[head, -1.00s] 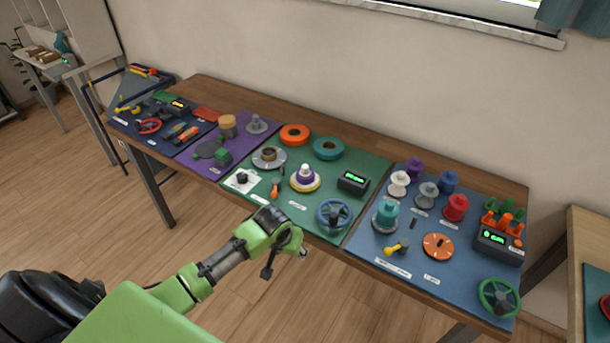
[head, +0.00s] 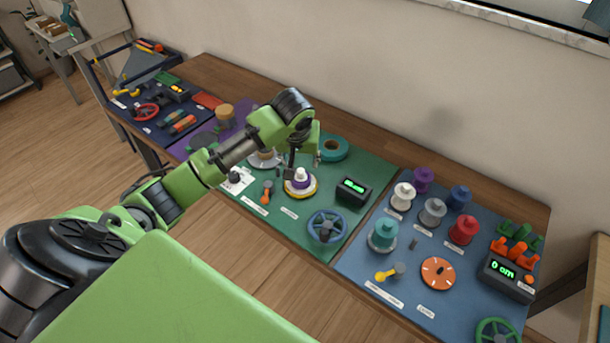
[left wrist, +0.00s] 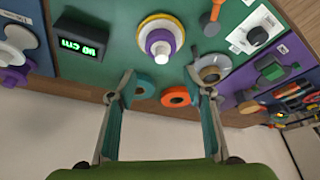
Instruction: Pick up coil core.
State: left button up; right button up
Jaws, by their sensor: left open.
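A round stack with a white top, purple middle and yellow rim (head: 300,183) stands on the green mat (head: 283,226); it also shows in the left wrist view (left wrist: 160,43). A grey disc with a brown centre (head: 265,158) is left of it, partly hidden by my arm. No label I can read tells which is the coil core. My left gripper (head: 303,165) is open and empty above the mat, over the stack's far side in the head view. In the left wrist view, its fingers (left wrist: 160,88) frame the teal ring (left wrist: 144,87) and orange ring (left wrist: 175,97). My right gripper is out of view.
A display box (head: 353,190) and a blue handwheel (head: 326,226) stand right of the stack. An orange-handled tool (head: 267,192) lies to its left. The blue mat (head: 352,262) holds several spools. The wall rises behind the table.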

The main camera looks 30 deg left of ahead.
aim_at(300, 172)
pick_arm(q)
jog(key=x, duration=0.5)
jog(key=shift+s+f, duration=0.15)
jog(key=shift+a+f, duration=0.1)
jog(key=shift+f, duration=0.1)
jog(key=shift+p+x, duration=0.85)
jog(key=shift+x, duration=1.4)
jog(key=shift+w+a+f, duration=0.1)
jog(key=shift+w+f, duration=0.15)
jog(key=shift+f, duration=0.2)
jog(key=shift+r, duration=0.1)
jog(key=c, duration=1.1)
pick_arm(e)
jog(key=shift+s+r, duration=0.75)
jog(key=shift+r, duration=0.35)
